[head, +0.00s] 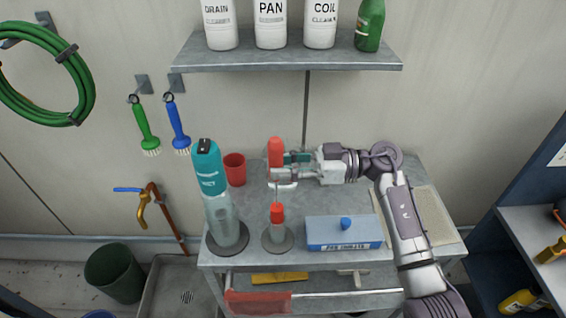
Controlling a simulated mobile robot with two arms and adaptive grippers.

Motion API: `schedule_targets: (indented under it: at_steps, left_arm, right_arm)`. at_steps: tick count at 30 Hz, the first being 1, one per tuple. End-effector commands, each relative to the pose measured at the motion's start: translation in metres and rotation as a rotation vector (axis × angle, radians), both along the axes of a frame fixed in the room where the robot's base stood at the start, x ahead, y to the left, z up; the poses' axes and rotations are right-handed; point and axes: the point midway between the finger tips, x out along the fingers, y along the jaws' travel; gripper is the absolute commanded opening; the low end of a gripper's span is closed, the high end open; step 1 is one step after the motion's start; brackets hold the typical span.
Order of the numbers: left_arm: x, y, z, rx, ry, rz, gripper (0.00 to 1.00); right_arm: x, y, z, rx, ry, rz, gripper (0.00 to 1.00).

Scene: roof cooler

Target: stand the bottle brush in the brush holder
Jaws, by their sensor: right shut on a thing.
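The bottle brush (275,151) is upright, with a red handle at the top, a thin stem and a red head lower down. My right gripper (281,176) comes in from the right and is shut on it just below the handle. The brush holder (278,246) is a grey cup on a round dark base near the front of the cart top. The red head lines up with the holder's mouth; I cannot tell how far inside it is. My left gripper is not in view.
A tall teal-topped container (210,172) stands left of the holder. A blue box (344,234) with a knob is to its right. A red cup (235,169) stands behind, and a teal item (298,157) is partly hidden by my gripper. A shelf (290,58) with bottles hangs above.

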Motion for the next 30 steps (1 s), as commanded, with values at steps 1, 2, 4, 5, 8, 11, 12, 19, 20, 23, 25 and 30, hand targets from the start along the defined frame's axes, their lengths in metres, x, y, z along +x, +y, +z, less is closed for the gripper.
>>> schedule_targets:
  at_steps: [1, 2, 4, 5, 8, 11, 12, 19, 20, 23, 25, 30]
  left_arm:
    - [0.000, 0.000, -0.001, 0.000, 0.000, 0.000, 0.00]
    - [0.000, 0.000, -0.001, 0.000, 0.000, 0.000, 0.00]
    - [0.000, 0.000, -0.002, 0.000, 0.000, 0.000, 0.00]
    - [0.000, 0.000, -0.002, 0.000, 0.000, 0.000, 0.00]
    - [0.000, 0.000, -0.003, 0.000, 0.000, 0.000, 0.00]
    - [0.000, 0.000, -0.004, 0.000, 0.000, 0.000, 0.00]
    - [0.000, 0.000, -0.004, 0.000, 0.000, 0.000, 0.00]
    - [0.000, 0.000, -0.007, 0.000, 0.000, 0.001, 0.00]
    - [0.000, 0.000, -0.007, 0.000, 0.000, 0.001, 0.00]
    - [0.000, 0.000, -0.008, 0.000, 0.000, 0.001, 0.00]
    - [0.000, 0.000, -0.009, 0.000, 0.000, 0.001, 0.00]
    - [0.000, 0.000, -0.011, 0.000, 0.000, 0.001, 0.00]
  right_arm:
    - [0.000, 0.000, -0.002, 0.000, 0.001, 0.000, 0.00]
    - [0.000, 0.000, -0.003, 0.000, 0.000, 0.000, 0.00]
    - [0.000, 0.000, -0.005, 0.000, 0.000, 0.000, 0.00]
    - [0.000, 0.000, -0.006, -0.001, 0.000, 0.000, 0.00]
    - [0.000, 0.000, -0.009, -0.001, 0.000, 0.000, 0.00]
    - [0.000, 0.000, -0.012, 0.000, 0.001, 0.001, 0.00]
    - [0.000, 0.000, -0.014, 0.000, 0.001, 0.001, 0.00]
    - [0.000, 0.000, -0.020, 0.000, 0.000, 0.001, 0.00]
    - [0.000, 0.000, -0.021, 0.000, 0.000, 0.001, 0.00]
    - [0.000, 0.000, -0.024, 0.000, 0.000, 0.001, 0.00]
    - [0.000, 0.000, -0.027, 0.000, 0.001, 0.000, 0.00]
    - [0.000, 0.000, -0.032, 0.000, 0.001, 0.000, 0.00]
